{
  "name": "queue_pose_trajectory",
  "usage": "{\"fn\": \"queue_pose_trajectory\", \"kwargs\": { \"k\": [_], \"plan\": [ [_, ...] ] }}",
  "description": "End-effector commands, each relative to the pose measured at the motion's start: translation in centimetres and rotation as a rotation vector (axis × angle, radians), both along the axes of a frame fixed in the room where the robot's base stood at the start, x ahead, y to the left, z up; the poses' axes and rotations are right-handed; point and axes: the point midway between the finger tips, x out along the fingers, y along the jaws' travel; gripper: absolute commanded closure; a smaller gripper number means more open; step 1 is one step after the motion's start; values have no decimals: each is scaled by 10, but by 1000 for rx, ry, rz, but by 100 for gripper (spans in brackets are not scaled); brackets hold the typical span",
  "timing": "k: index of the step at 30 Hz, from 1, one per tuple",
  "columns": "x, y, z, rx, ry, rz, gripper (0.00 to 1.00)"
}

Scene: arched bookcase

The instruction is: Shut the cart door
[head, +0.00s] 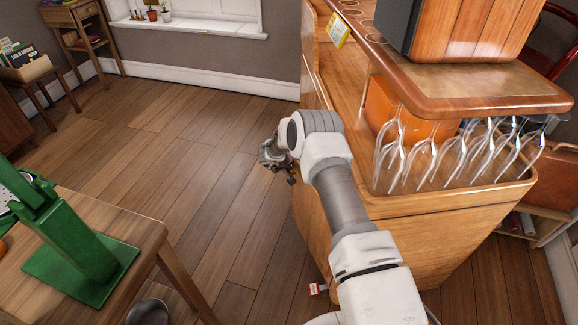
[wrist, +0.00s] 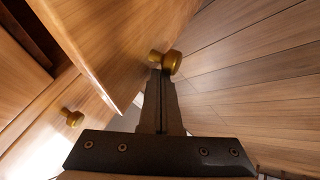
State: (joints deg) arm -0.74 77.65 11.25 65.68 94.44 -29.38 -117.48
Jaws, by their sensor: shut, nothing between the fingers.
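The wooden cart (head: 430,230) stands at the right in the head view. In the wrist view its door (wrist: 110,40) is a wooden panel standing out at an angle, with a dark gap behind its edge at the upper left. A brass knob (wrist: 170,63) sits on the door's face. My gripper (wrist: 160,73) is shut and empty, its fingertips right at the knob; I cannot tell if they touch. In the head view my gripper (head: 277,160) is beside the cart's left side, where the door is hidden.
A second brass knob (wrist: 74,118) is on another cart panel. Wine glasses (head: 440,155) hang under the cart's top. A table (head: 120,230) with a green stand (head: 85,260) is at the lower left. Wooden floor (head: 190,150) lies open left of my arm.

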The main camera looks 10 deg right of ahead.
Motion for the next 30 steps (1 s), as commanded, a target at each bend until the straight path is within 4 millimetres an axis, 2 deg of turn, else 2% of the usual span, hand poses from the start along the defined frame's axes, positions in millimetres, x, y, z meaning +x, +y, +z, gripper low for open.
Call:
{"fn": "queue_pose_trajectory", "kwargs": {
  "k": [1,3,9,23,30],
  "plan": [
    [4,-19,4,-1,-1,-7,100],
    [7,-36,2,0,-1,-7,100],
    [11,-62,1,-1,-1,-2,100],
    [11,-63,3,-2,-1,0,100],
    [-1,-55,26,-2,-1,2,100]
  ]
}}
